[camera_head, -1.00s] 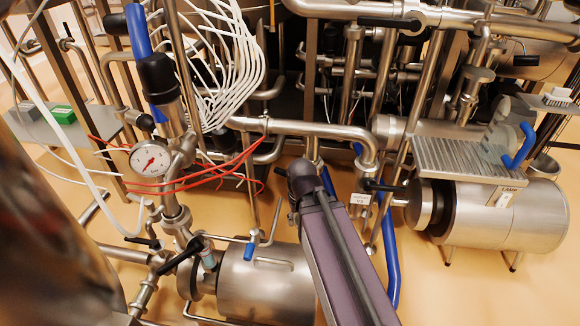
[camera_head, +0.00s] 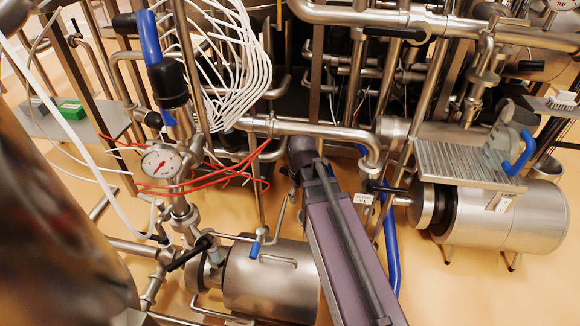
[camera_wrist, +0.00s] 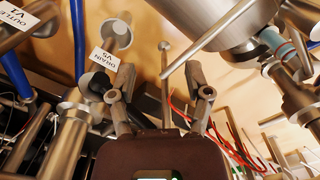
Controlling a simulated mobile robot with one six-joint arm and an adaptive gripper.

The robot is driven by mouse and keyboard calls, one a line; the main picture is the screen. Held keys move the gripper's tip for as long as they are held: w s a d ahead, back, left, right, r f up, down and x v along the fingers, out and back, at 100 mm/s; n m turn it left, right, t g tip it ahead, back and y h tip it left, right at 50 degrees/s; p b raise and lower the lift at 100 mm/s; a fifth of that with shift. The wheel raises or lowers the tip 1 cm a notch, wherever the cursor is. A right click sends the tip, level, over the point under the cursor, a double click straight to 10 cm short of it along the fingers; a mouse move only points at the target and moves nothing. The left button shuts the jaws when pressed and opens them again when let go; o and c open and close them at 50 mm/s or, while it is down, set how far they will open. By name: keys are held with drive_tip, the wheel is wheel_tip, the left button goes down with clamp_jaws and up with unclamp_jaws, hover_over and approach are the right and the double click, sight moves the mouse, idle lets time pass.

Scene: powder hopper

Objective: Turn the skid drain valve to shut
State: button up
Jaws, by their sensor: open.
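In the wrist view a white tag (camera_wrist: 112,72), upside down and seeming to read DRAIN V5, hangs left of my gripper. A grey metal stem with a round flange (camera_wrist: 117,37) rises just beyond the tag. My gripper (camera_wrist: 161,92) is open, its two fingers spread at left and right. A thin rod with a round end (camera_wrist: 165,62) shows between and beyond the fingers. I cannot tell which part is the drain valve's lever or whether a finger touches it. In the head view my arm hides this spot, and the gripper is not clearly seen.
An outlet tag (camera_wrist: 20,14) and a blue tube (camera_wrist: 78,40) are at the wrist view's left. A steel vessel (camera_wrist: 232,25) is at upper right. In the head view, a pressure gauge (camera_head: 161,162), red cables (camera_head: 225,172) and a steel cylinder (camera_head: 270,280) crowd my arm's left.

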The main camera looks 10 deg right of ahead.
drive_tip(key=w+r+n+p, duration=0.9)
drive_tip(key=w+r, duration=0.1)
drive_tip(key=w, duration=0.3)
drive_tip(key=shift+w+r+n, duration=0.2)
drive_tip(key=shift+w+n, duration=0.05)
drive_tip(key=shift+n, duration=0.05)
drive_tip(key=shift+f, duration=0.25)
wheel_tip(320, 180, down, 13)
drive_tip(key=b, duration=1.3)
drive_tip(key=shift+f+b, duration=0.15)
drive_tip(key=shift+b, duration=0.25)
clamp_jaws()
